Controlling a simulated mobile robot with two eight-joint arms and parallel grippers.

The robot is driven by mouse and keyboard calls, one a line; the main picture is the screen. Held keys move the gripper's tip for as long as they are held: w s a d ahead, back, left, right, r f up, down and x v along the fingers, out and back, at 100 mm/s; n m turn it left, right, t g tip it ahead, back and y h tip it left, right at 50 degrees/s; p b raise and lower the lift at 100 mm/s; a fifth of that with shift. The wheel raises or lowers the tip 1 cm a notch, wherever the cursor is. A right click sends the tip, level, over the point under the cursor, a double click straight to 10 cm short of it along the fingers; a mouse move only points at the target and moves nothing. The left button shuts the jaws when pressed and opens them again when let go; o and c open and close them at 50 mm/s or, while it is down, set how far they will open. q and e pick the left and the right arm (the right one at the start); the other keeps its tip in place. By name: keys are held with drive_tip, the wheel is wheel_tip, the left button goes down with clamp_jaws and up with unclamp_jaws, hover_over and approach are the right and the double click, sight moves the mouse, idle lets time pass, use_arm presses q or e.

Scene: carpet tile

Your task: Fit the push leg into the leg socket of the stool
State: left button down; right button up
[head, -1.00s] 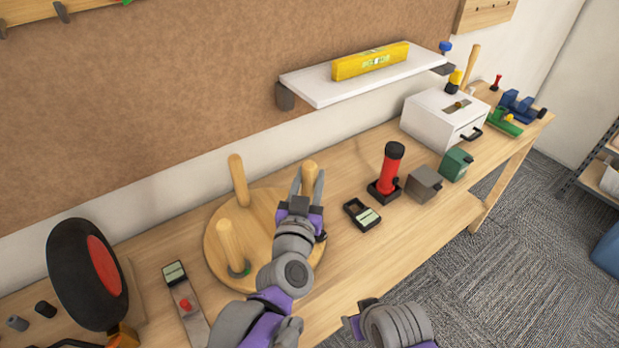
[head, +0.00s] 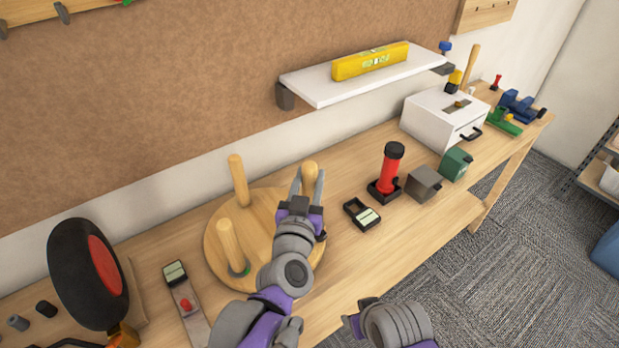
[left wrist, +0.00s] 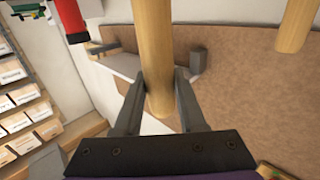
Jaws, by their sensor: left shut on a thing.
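The stool (head: 222,204) lies on the bench as a round wooden seat with legs pointing up. One leg (head: 239,182) stands at its back left and another (head: 230,246) at its front left, with a green ring at its foot. My left gripper (head: 307,188) is shut on the push leg (head: 310,168), a plain wooden rod, over the seat's right side. In the left wrist view the push leg (left wrist: 158,60) runs between both fingers. Its lower end and the leg socket are hidden by my gripper, so I cannot tell whether it is seated. My right gripper's fingers are not visible.
A black wheel with a red hub (head: 85,275) and a grey strip with a red knob (head: 186,304) are left of the stool. A small black tray (head: 361,214), a red cylinder (head: 390,170) and a grey box (head: 424,183) are to the right. A shelf (head: 318,90) hangs behind.

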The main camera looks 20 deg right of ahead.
sight(310, 195)
use_arm(q)
drive_tip(key=shift+f+b, duration=1.6)
drive_tip(key=shift+f, duration=0.7)
drive_tip(key=shift+c, duration=2)
unclamp_jaws()
drive_tip(key=p+v, duration=0.1)
drive_tip(key=v, duration=1)
